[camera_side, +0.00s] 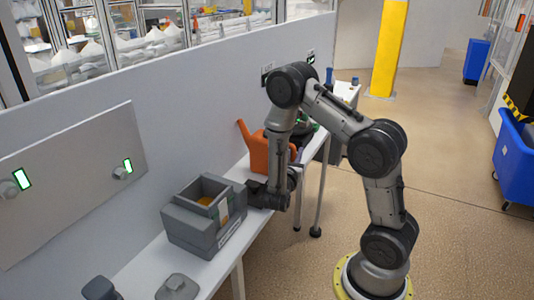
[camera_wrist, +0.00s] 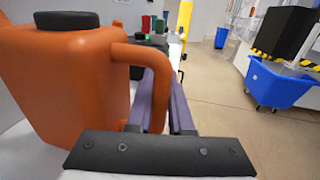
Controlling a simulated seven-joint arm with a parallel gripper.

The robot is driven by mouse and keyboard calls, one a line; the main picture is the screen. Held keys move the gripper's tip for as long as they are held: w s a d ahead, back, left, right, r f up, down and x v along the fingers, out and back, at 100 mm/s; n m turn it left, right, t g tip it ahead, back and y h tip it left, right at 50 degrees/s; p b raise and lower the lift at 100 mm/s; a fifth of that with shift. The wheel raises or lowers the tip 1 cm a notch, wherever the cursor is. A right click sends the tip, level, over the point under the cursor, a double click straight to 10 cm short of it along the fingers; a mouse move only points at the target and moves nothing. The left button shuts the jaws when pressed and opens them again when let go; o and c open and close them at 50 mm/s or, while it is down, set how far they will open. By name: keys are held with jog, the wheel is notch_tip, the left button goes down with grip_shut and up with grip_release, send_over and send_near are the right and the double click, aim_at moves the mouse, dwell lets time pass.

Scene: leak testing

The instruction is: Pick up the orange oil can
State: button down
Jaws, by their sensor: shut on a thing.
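The orange oil can (camera_side: 262,153) stands upright on the white bench behind my arm in the side view, its thin spout pointing up and left. In the wrist view the oil can (camera_wrist: 65,85) fills the left side, with a black cap on top and a loop handle on its right. My gripper (camera_wrist: 168,100) has its two purplish fingers around the lower part of the handle and is shut on it. In the side view my gripper is low by the bench, and my arm hides its fingers and part of the can. I cannot tell whether the can's base touches the bench.
A grey box (camera_side: 205,218) with an open top stands on the bench (camera_side: 145,268) left of my gripper. Grey lids or blocks (camera_side: 178,287) lie at the near end. A wall panel (camera_side: 75,185) stands behind. A blue bin (camera_side: 512,160) is far right on open floor.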

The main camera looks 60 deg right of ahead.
jog(key=shift+r, duration=0.15)
jog(key=shift+r, duration=0.5)
jog(key=s+a+r, duration=0.9)
jog(key=s+r, duration=0.1)
jog(key=r, duration=0.1)
jog(key=shift+s+a+r, duration=0.15)
jog(key=shift+s+r, duration=0.1)
jog(key=shift+r, duration=0.15)
